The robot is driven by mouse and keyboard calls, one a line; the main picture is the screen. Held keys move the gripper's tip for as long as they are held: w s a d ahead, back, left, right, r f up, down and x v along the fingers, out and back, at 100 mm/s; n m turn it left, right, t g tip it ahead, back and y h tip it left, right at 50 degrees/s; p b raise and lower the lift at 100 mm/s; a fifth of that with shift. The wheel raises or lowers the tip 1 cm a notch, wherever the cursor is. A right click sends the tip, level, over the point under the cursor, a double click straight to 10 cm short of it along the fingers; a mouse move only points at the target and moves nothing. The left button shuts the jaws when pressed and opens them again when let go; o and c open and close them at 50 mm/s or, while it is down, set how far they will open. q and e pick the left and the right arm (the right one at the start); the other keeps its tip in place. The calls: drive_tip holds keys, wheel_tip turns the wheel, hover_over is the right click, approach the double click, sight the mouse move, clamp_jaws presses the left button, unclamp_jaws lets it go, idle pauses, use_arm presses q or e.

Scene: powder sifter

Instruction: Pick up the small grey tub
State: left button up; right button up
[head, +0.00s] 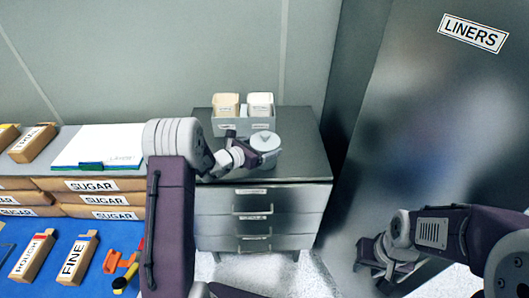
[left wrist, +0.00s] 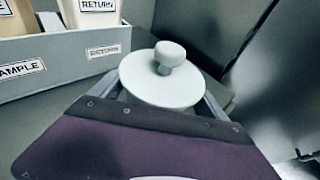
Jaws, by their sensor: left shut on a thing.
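The small grey tub (head: 265,141) has a round pale lid with a knob. It is over the top of the drawer cabinet, in front of the divided grey box. My left gripper (head: 258,155) is shut on the tub. In the left wrist view the tub's lid (left wrist: 150,90) sits upright between the two fingers, and its body is mostly hidden below. I cannot tell whether its base touches the cabinet top. My right gripper (head: 372,262) is low at the right, away from the tub, and its jaws are unclear.
The grey box (head: 244,127) holds two containers, with SAMPLE and RETURN labels in the left wrist view. The drawer cabinet (head: 300,157) stands beside a dark panel with a LINERS sign (head: 473,33). SUGAR boxes (head: 92,186) and a blue mat (head: 45,255) lie left.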

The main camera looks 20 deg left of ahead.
sight(264, 137)
use_arm(q)
drive_tip(key=shift+r, duration=0.1)
drive_tip(key=shift+r, duration=0.3)
drive_tip(key=r, duration=0.3)
drive_tip(key=shift+s+d+r, duration=0.15)
drive_tip(key=shift+d+r, duration=0.25)
drive_tip(key=s+d+r+b, duration=0.1)
drive_tip(key=s+d+r, duration=0.3)
drive_tip(key=d, duration=0.6)
wheel_tip(264, 137, up, 2)
drive_tip(key=shift+r+b, duration=0.25)
drive_tip(key=shift+b, duration=0.15)
